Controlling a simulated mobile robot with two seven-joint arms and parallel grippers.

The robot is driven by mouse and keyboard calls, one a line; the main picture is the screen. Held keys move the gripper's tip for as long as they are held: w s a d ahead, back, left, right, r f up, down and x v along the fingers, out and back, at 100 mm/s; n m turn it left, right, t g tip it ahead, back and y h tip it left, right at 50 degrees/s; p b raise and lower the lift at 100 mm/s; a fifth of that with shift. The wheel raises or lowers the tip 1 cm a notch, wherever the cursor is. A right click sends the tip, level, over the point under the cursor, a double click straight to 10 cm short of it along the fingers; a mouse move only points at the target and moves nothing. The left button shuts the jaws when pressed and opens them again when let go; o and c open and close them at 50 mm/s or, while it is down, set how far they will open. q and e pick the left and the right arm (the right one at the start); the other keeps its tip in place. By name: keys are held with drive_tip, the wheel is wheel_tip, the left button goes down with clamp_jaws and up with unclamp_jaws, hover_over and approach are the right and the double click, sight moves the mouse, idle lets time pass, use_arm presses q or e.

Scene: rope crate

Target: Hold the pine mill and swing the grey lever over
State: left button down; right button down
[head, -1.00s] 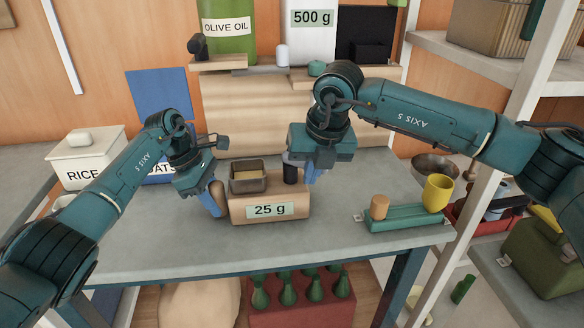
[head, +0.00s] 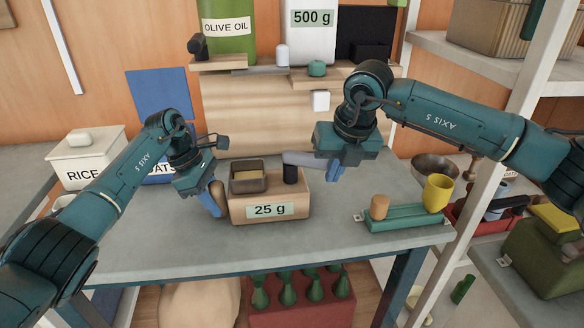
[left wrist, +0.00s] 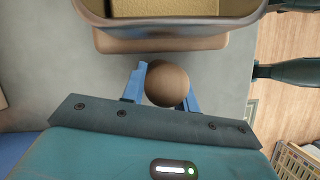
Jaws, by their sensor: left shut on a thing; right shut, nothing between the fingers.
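The pine mill (head: 270,207) is a pale wooden block with a "25 g" label on the table, with a square hopper (head: 248,177) and a black post (head: 290,174) on top. The grey lever (head: 302,159) reaches from above the post rightward to my right gripper. My left gripper (head: 217,200) is shut on a round brown knob (left wrist: 167,83) at the mill's left side; the knob also shows in the head view (head: 216,189). My right gripper (head: 334,172) is shut and empty at the lever's right end; whether they touch I cannot tell.
A teal tray (head: 408,218) with a yellow cup (head: 437,191) and a small wooden cylinder (head: 380,206) stands at the right. A pale wooden cabinet (head: 235,115) stands behind the mill. The table in front of the mill is clear.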

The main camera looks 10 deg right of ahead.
drive_tip(key=shift+d, duration=2.55)
drive_tip(key=shift+a, duration=0.1)
drive_tip(key=shift+r, duration=0.1)
wheel_tip(320, 180, up, 7)
drive_tip(key=a, duration=0.1)
idle(0.4)
